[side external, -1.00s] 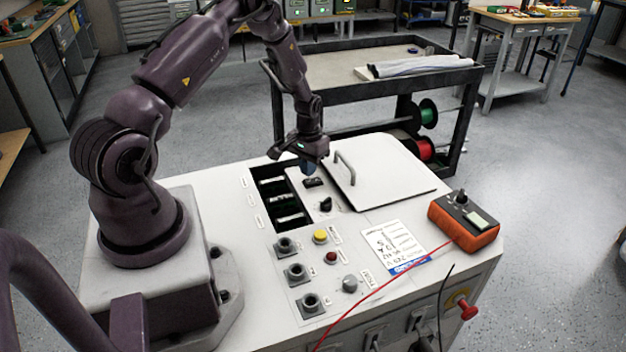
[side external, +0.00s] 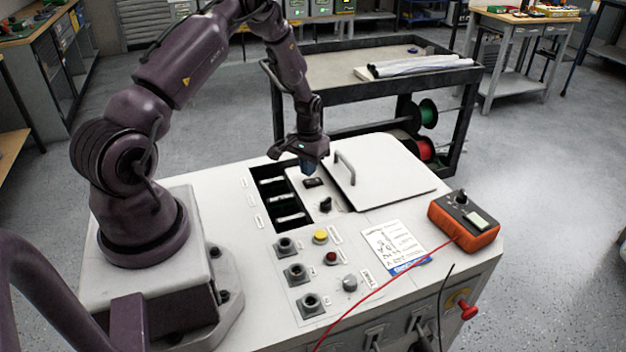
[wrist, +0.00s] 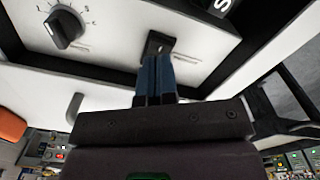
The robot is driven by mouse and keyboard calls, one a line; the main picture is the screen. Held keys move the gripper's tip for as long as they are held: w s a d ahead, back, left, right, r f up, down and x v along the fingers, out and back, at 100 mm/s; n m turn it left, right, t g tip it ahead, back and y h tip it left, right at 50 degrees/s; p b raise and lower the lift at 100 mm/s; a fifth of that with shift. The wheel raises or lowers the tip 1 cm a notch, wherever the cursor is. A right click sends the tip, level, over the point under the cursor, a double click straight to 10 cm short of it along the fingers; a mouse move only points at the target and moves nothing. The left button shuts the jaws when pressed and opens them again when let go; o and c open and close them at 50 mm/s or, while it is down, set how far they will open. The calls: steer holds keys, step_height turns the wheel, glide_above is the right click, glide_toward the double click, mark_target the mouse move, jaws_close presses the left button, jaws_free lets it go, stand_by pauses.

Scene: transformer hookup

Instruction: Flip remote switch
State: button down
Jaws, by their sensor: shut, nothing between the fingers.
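A small black switch (side external: 313,183) sits on the white panel strip between the open slot bay and the grey lid. It also shows in the wrist view (wrist: 158,42), just beyond my fingertips. My gripper (side external: 309,170) is above and very close to this switch, pointing down. In the wrist view its blue fingers (wrist: 155,70) are together with nothing between them, and their tips overlap the switch's near edge. I cannot tell whether they touch it, or which way the switch is set. A black rotary knob (side external: 326,204) is on the same strip, and shows in the wrist view (wrist: 65,27).
The slot bay (side external: 268,184) is open left of the switch. The lid (side external: 385,172) with a raised handle (side external: 345,166) lies to the right. Buttons, sockets, a paper sheet (side external: 395,246) and an orange box (side external: 465,222) with a red cable occupy the front.

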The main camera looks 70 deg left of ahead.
mark_target(309, 181)
steer(key=shift+f, duration=1.25)
stand_by(0.5)
steer(key=shift+r, duration=3.5)
